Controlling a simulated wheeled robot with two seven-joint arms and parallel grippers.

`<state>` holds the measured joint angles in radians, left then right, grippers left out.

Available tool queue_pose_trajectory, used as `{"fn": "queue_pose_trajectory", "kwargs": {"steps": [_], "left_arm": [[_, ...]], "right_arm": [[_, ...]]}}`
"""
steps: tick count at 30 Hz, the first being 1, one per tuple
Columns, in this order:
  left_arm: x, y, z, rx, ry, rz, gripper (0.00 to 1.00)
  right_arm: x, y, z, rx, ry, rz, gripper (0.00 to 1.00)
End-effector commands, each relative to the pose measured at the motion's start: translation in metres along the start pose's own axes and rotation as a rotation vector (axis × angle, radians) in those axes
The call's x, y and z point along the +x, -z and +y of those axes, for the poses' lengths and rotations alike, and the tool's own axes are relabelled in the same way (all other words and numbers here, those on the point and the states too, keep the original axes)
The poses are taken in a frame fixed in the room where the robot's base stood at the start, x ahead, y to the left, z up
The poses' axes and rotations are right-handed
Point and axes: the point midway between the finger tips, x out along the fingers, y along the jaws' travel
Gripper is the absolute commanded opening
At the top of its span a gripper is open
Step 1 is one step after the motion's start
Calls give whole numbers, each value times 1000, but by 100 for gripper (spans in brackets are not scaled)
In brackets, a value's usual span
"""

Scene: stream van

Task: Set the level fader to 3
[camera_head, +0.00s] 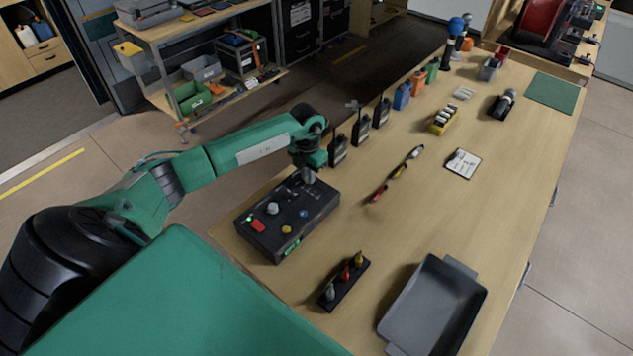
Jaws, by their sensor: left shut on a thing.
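A dark control box (281,239) lies on the near left part of the wooden table. Its top carries a grey round knob (272,208), a red switch (257,226), a yellow button (287,230) and a small blue part (304,213). A green lit display (291,247) is on its near side; its reading is too small to make out. My left gripper (309,179) points down at the far end of the box top and is shut on the level fader's cap, which it hides. The fader's setting and scale cannot be read. My right gripper is not in view.
Several black radios (361,130) stand just beyond the box. A black holder (343,284) with coloured plugs and a grey tray (433,307) are nearer. Screwdrivers (397,174) and a white card (462,163) lie mid-table. The table between card and tray is clear.

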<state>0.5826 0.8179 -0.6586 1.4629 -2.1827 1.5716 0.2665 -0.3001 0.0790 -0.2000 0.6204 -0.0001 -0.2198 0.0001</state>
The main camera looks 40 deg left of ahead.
Motion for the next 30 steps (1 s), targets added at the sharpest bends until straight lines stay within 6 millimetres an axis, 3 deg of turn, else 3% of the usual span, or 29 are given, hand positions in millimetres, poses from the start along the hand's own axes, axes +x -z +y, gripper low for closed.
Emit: {"fn": "queue_pose_trajectory", "kwargs": {"steps": [8,9,12,23,30], "left_arm": [[-1,0,1,0,1,-2,0],[-1,0,1,0,1,-2,16],[-1,0,0,0,1,-1,35],[-5,0,1,1,0,-2,35],[-45,-2,1,2,-2,-6,35]], "right_arm": [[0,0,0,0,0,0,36],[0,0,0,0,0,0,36],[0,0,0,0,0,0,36],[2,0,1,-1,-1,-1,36],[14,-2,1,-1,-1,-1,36]]}}
